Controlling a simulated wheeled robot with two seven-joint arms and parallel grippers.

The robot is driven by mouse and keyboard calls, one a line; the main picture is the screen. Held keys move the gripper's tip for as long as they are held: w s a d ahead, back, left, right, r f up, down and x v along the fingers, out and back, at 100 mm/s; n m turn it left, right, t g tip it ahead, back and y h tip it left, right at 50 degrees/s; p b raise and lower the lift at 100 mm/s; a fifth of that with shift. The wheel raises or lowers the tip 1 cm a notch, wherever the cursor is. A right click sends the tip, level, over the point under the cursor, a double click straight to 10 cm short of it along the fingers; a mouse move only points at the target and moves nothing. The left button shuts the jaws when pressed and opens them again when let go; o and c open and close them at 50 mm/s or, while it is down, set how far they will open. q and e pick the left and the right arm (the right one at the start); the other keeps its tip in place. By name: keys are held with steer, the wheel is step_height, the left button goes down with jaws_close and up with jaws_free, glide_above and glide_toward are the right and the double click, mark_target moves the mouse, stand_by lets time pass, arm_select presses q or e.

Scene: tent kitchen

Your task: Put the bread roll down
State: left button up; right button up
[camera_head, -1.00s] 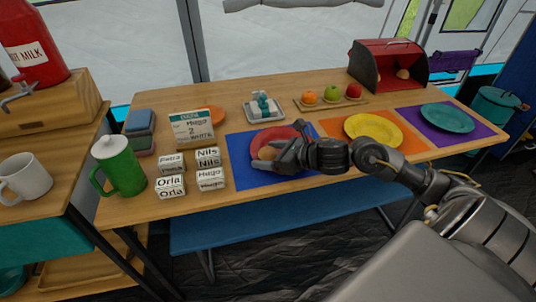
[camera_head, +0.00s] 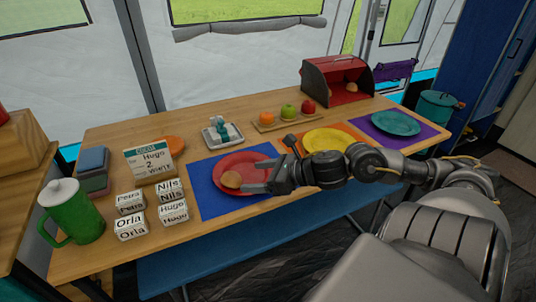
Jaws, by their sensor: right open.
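The bread roll (camera_head: 231,179) is small, round and tan. It rests on the left part of the red plate (camera_head: 245,162), which lies on a blue placemat (camera_head: 205,199). My right gripper (camera_head: 260,176) is open, its fingers pointing left over the right part of the red plate. A gap shows between its fingertips and the roll, and nothing is between the fingers. My left gripper is out of view.
A yellow plate (camera_head: 327,141) and a teal plate (camera_head: 396,123) lie to the right. A green pitcher (camera_head: 72,212), name blocks (camera_head: 130,226) and a cocoa box (camera_head: 154,164) stand at left. A fruit board (camera_head: 283,120) and a red bread box (camera_head: 345,90) are behind.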

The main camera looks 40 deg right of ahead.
steer(key=shift+v, duration=0.9)
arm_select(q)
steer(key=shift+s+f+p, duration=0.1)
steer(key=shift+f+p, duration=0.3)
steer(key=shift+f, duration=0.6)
arm_select(e)
steer(key=shift+v, duration=0.85)
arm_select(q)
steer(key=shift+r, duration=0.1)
